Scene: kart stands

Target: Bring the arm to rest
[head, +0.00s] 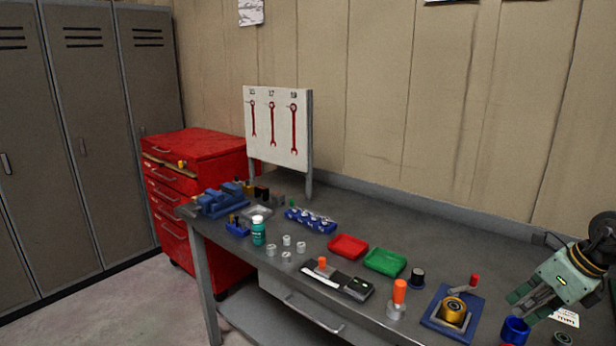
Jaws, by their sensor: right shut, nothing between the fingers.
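My right gripper (530,302), green-grey with dark fingers, shows at the right edge of the head view. It is shut and empty, held over the right end of the grey workbench (420,228). Its fingers point down and to the left, above and near a blue cup (515,329); I cannot tell whether they touch it. My left gripper is not in view.
A blue fixture (437,322) with a brass-coloured round part (453,310) lies left of the gripper. An orange-handled tool (399,292), a green tray (385,262) and a red tray (347,246) stand further left. A wrench board (279,128) rises behind. The bench's back right is clear.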

